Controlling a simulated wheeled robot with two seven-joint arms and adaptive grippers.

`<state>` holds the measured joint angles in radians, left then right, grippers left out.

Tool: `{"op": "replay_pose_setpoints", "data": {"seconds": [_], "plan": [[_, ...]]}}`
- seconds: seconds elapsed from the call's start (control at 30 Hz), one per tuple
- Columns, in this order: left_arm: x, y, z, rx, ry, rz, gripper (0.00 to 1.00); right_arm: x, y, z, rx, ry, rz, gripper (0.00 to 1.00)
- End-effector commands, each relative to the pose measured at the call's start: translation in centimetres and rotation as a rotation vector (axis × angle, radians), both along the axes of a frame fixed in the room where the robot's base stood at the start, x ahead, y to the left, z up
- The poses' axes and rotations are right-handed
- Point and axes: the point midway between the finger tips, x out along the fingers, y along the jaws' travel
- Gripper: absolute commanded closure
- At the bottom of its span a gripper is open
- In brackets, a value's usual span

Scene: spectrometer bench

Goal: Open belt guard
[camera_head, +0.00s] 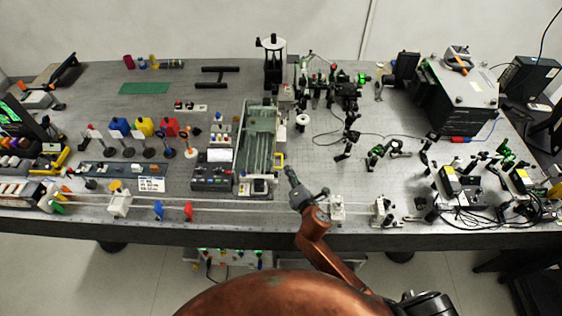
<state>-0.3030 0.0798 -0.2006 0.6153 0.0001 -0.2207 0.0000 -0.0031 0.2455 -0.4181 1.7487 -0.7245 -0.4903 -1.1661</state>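A long belt unit (243,178) stands in the middle of the bench, running from front to back. A greenish see-through cover, which I take to be the belt guard (259,150), lies over it and looks closed. A small yellow piece (280,160) shows on the unit's right side. My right gripper (290,171) is just right of the unit's front part, with its fingers toward the yellow piece. Its fingers are too small to tell open from shut, and I cannot tell whether they touch anything. My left gripper is not in view.
A control box (211,176) stands left of the belt unit. A white block on the front rail (337,208) is close to my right wrist. Optics mounts (382,152) and cables stand on the right.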

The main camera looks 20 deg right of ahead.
Motion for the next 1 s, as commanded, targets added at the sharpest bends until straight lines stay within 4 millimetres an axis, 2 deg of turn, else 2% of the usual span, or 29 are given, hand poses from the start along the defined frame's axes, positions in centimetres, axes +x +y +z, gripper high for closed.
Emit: {"op": "replay_pose_setpoints", "data": {"seconds": [0.2, 0.5, 0.87, 1.0], "plan": [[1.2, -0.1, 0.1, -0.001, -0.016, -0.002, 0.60, 3.4, 1.7, -0.4, 0.002, -0.002, 0.022, 0.86], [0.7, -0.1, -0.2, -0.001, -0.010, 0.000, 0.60, 7.3, 2.2, -1.4, 0.002, -0.001, 0.026, 0.86], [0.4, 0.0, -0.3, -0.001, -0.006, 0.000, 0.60, 7.8, 1.9, -1.6, 0.002, 0.000, 0.022, 0.86], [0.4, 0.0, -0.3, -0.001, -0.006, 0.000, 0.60, 7.8, 1.9, -1.5, 0.002, -0.001, 0.021, 0.94]]}}
